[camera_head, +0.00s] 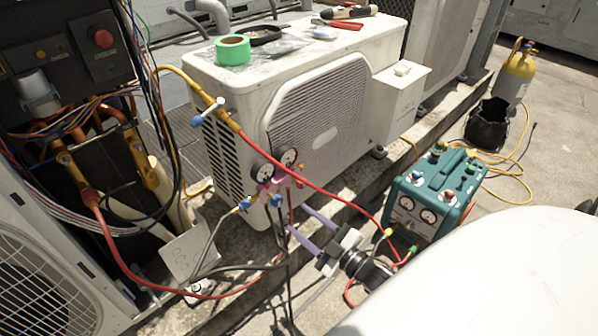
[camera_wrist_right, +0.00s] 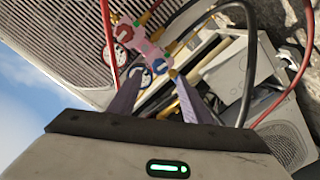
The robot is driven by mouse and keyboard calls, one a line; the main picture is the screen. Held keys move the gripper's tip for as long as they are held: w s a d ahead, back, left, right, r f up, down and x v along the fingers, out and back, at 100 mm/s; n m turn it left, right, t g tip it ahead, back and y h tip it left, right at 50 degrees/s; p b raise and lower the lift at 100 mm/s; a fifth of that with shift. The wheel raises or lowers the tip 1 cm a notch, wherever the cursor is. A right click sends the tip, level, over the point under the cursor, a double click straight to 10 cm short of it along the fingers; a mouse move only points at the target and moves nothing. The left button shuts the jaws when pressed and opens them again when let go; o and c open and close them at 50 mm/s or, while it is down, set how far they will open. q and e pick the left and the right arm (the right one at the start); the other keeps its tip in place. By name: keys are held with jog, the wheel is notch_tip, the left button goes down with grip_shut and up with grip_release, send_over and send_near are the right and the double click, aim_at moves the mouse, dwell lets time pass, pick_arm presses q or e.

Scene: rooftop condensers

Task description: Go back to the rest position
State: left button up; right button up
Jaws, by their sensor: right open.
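My right gripper (camera_head: 298,219) is in the lower middle of the head view, its two purple fingers apart with nothing seen between them. Its fingers point up and left toward a pink gauge manifold (camera_head: 273,186) with two dark round gauges, which hangs in front of the white condenser (camera_head: 325,136). In the right wrist view the open fingers (camera_wrist_right: 157,76) show with the manifold (camera_wrist_right: 142,42) just beyond their tips. I cannot tell the exact gap between the tips and the manifold. My left gripper is not in view.
Red (camera_head: 330,190), yellow and black hoses run around the gripper. A teal recovery machine (camera_head: 432,200) stands to its right. An opened unit with wiring (camera_head: 80,110) is at left. Green tape (camera_head: 233,50) lies on the condenser. A yellow-topped cylinder (camera_head: 516,72) stands at far right.

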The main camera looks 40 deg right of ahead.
dwell(0.5)
jog(key=s+a+f+m+g+h, duration=0.1)
jog(key=s+a+m+g+h, duration=0.1)
jog(key=s+a+m+g, duration=0.35)
jog(key=s+a+r+g+y, duration=0.1)
jog(key=s+a+r+g, duration=0.25)
jog(key=s, duration=0.45)
jog(key=s+a+r+g, duration=0.3)
jog(key=s+a+g, duration=0.2)
jog(key=s, duration=0.4)
jog(key=w+a+f+m+t+y, duration=0.1)
jog(key=w+a+f+t+y, duration=0.3)
jog(key=a, duration=0.4)
pick_arm(q)
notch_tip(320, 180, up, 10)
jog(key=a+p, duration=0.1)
jog(key=p, duration=1.6)
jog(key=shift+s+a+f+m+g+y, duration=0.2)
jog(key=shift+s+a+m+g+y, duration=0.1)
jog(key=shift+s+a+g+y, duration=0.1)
pick_arm(e)
notch_tip(320, 180, up, 10)
jog(key=w+d+h, duration=0.1)
jog(key=shift+d+r+t+h, duration=0.15)
jog(key=shift+d+t+h, duration=0.15)
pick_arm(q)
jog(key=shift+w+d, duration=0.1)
pick_arm(e)
jog(key=shift+n, duration=0.25)
